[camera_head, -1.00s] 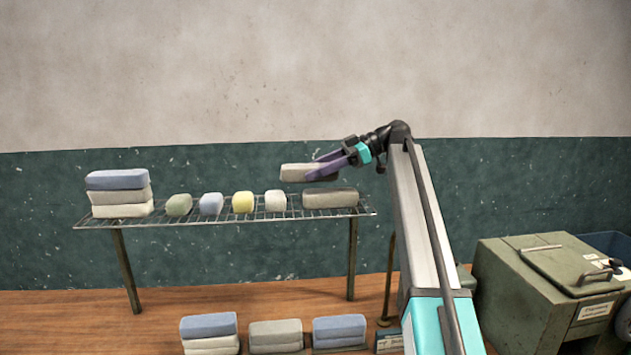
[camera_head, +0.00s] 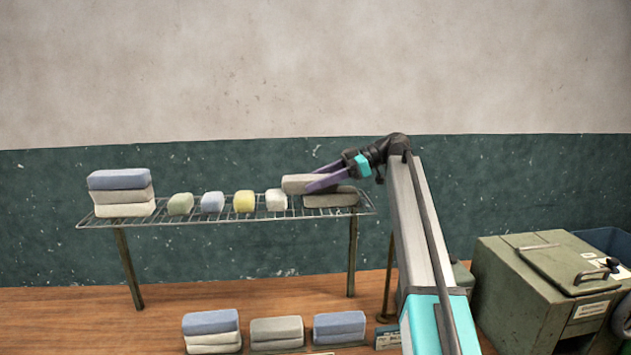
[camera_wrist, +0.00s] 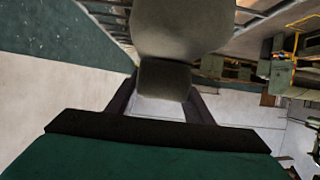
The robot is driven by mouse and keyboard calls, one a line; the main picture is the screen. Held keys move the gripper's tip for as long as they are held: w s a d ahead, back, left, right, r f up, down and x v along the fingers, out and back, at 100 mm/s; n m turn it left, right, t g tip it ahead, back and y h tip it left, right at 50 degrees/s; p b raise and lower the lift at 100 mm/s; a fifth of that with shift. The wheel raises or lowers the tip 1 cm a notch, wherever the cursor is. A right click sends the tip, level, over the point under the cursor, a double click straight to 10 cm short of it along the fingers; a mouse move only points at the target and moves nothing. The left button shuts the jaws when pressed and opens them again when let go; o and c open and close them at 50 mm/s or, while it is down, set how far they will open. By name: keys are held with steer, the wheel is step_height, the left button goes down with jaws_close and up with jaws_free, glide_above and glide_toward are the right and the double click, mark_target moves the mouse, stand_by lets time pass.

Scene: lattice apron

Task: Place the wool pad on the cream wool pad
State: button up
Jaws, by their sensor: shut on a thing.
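My gripper (camera_head: 314,180) is shut on a beige-grey wool pad (camera_head: 296,184), at the right end of the wire rack. The held pad is low, at the height of the top of a darker grey-taupe pad (camera_head: 335,201) lying on the rack, and overlaps its left part in the picture. I cannot tell whether the two touch. In the wrist view a grey pad face (camera_wrist: 165,78) shows between the fingers, with a larger grey surface beyond it. A stack at the rack's left end has a blue pad (camera_head: 119,179) over a beige pad (camera_head: 124,194) and a cream pad (camera_head: 125,209).
Small green (camera_head: 180,204), blue (camera_head: 212,202), yellow (camera_head: 244,202) and white (camera_head: 276,200) blocks stand in a row on the wire rack (camera_head: 165,221). Pad stacks (camera_head: 212,323) stand below in front. A green metal box (camera_head: 510,290) stands at right.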

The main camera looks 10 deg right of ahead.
steer(key=shift+f, duration=0.15)
steer(key=o, duration=1)
steer(key=shift+r, duration=0.2)
steer(key=shift+w+d+r, duration=0.1)
steer(key=shift+d+r, duration=0.05)
steer(key=shift+d, duration=0.4)
steer(key=v, duration=0.6)
steer(key=shift+r, duration=0.2)
steer(key=p+v, duration=0.4)
steer(key=shift+d+p, duration=0.35)
steer(key=shift+p, duration=0.1)
